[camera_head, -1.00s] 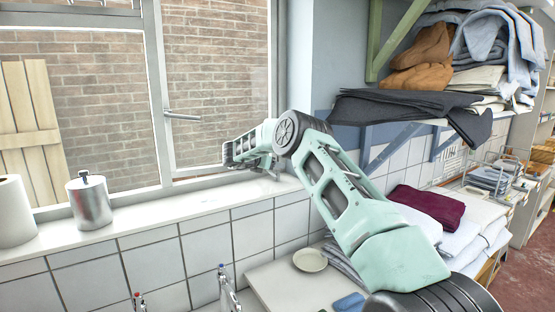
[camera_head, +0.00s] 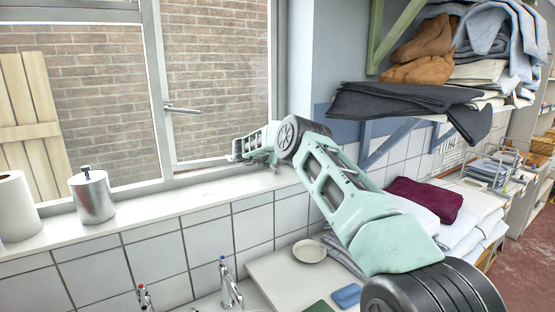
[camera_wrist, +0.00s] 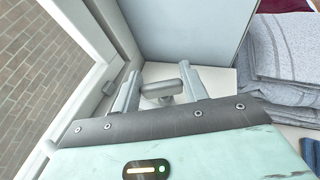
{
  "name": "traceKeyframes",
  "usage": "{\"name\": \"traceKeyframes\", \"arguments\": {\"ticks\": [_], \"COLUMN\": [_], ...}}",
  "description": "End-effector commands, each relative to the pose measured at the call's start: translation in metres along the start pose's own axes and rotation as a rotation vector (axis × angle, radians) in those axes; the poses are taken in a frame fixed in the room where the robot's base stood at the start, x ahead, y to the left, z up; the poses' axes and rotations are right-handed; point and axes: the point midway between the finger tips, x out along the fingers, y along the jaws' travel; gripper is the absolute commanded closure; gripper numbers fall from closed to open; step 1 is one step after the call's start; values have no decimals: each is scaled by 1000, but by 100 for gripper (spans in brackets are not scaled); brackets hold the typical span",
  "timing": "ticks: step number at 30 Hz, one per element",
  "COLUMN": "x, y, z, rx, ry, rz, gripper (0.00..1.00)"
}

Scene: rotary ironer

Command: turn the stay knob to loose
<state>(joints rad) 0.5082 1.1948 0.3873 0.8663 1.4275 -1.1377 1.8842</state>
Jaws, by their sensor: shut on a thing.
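The stay knob (camera_wrist: 160,89) is a small grey rounded piece in the wrist view, low by the window frame. My gripper (camera_wrist: 161,83) has one finger on each side of it and is shut on it. In the head view my gripper (camera_head: 267,163) is at the lower right corner of the window, just above the sill. The knob is too small and too covered by my gripper to make out there. No loose or tight marking shows.
The window handle (camera_head: 183,109) sticks out from the frame left of my gripper. A metal canister (camera_head: 92,197) and a white roll (camera_head: 16,208) stand on the sill (camera_head: 165,204). Folded cloths (camera_head: 400,101) lie on a shelf at right, above my arm. Taps (camera_head: 229,287) stand below the sill.

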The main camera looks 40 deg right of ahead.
Motion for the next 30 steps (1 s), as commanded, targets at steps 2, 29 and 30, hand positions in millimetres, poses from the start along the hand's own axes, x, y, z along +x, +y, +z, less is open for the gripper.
{"name": "traceKeyframes", "arguments": {"ticks": [2,29,30], "x": [0,3,3], "y": [0,-2,-2], "z": [-1,-5,-4], "rx": [-2,-226,-240], "ry": [0,-3,-2], "rz": [4,545,580], "gripper": [79,79,79]}}
